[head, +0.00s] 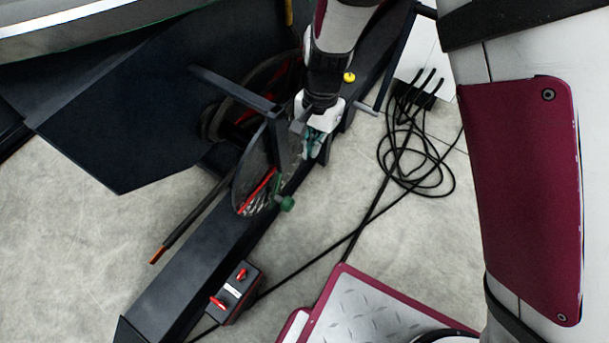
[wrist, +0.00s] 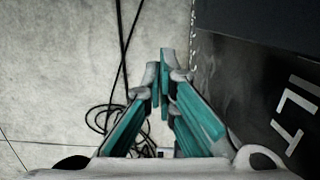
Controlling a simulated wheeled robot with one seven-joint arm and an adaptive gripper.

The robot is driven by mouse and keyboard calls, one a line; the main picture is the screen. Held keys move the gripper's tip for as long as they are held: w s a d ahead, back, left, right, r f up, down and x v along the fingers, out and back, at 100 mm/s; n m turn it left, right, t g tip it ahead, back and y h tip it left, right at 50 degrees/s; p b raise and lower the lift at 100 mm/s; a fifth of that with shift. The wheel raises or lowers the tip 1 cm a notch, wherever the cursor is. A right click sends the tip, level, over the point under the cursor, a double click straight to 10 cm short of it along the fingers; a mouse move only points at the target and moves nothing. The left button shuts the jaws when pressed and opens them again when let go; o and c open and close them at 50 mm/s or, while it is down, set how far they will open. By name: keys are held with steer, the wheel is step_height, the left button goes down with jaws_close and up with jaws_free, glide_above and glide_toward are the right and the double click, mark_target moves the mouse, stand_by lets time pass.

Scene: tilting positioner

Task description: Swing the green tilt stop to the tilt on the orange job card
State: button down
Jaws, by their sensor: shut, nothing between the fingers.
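The green tilt stop (head: 287,203) shows as a green knob at the lower right rim of the round tilt dial (head: 241,180). A red pointer (head: 260,188) lies across the dial. My gripper (head: 314,150) points down just up and right of the knob, apart from it. In the wrist view its teal fingers (wrist: 163,90) are together, with nothing between them. A dark panel with white letters (wrist: 291,98) stands to their right. I cannot make out an orange job card in either view. A dark bracket hides part of the dial.
A dark beam (head: 190,280) runs diagonally below the dial. A control box with red switches (head: 236,290) stands beside it. An orange-tipped rod (head: 180,232) sticks out at left. Black cables (head: 418,165) lie coiled on the floor at right. Open floor shows between cables and beam.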

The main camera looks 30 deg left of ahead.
steer(key=s+f+b, duration=0.5)
steer(key=f, duration=0.5)
steer(key=shift+s+a+f, duration=0.15)
steer(key=shift+a, duration=0.05)
steer(key=shift+s, duration=0.6)
